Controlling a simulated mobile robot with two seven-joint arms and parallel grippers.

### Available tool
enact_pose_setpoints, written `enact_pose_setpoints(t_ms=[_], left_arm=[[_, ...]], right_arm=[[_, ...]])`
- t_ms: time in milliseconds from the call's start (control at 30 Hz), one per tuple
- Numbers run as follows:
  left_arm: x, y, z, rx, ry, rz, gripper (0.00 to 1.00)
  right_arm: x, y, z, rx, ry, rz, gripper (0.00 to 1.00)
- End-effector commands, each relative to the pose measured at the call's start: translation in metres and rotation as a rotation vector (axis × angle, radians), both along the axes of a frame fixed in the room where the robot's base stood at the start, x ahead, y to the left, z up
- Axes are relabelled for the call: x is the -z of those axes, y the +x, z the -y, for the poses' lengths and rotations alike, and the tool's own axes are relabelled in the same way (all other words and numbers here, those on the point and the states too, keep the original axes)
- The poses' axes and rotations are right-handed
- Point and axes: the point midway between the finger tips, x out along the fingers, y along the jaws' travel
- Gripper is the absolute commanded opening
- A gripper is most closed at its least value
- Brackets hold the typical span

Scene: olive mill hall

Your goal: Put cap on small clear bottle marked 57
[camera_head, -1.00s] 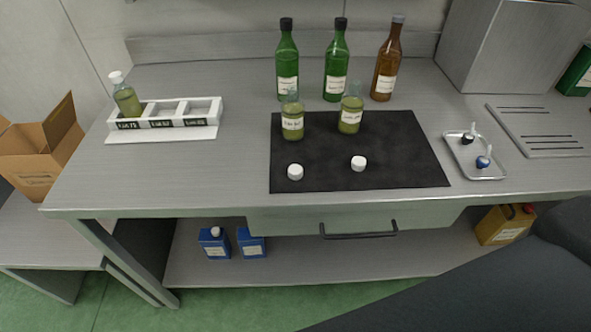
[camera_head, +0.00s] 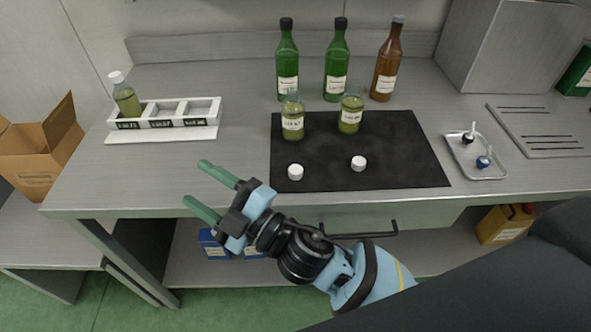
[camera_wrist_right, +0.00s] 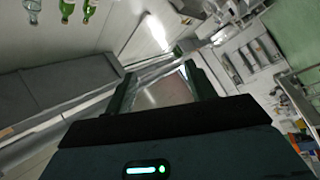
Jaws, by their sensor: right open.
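Two small clear bottles with greenish-yellow liquid stand upright and uncapped on the black mat (camera_head: 400,140), a left one (camera_head: 292,122) and a right one (camera_head: 351,115). Their label numbers are too small to read surely. Two white caps lie in front of them on the mat, a left cap (camera_head: 295,172) and a right cap (camera_head: 359,163). My right gripper (camera_head: 196,184) is open and empty above the front edge of the bench, left of the mat and caps. The right wrist view shows its fingers (camera_wrist_right: 160,85) apart with nothing between. My left gripper is not in view.
A white rack (camera_head: 165,122) holds one capped bottle (camera_head: 125,97) in its left compartment. Two green bottles (camera_head: 287,65) and a brown bottle (camera_head: 386,65) stand behind the mat. A metal tray (camera_head: 475,158) is at right. The bench between rack and mat is clear.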

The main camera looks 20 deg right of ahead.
Motion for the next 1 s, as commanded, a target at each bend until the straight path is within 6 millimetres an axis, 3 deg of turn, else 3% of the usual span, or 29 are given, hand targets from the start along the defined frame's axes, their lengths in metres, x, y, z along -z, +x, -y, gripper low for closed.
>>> enact_pose_setpoints(t_ms=[33,100,200,333,467,567,733,900,1000], left_arm=[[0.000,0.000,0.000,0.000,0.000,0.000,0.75],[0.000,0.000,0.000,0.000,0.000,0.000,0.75],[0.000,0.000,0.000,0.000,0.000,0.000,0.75],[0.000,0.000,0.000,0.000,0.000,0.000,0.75],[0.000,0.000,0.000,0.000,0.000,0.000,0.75],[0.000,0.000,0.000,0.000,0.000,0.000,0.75],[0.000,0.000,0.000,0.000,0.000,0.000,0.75],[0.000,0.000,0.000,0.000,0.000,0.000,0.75],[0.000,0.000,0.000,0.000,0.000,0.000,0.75]], right_arm=[[-0.015,-0.003,-0.019,-0.085,-0.052,0.118,0.55],[-0.027,-0.013,-0.042,-0.208,-0.128,0.265,0.55],[-0.030,-0.030,-0.068,-0.389,-0.260,0.458,0.55],[-0.014,-0.046,-0.084,-0.622,-0.475,0.671,0.55],[0.018,-0.045,-0.075,-0.849,-0.739,0.823,0.55],[0.043,-0.029,-0.049,-1.012,-0.975,0.892,0.55],[0.066,0.021,0.028,-1.245,-1.419,0.880,0.55],[0.052,0.070,0.114,-1.381,-1.795,0.733,0.55],[0.037,0.088,0.152,-1.417,-1.938,0.639,0.55]])
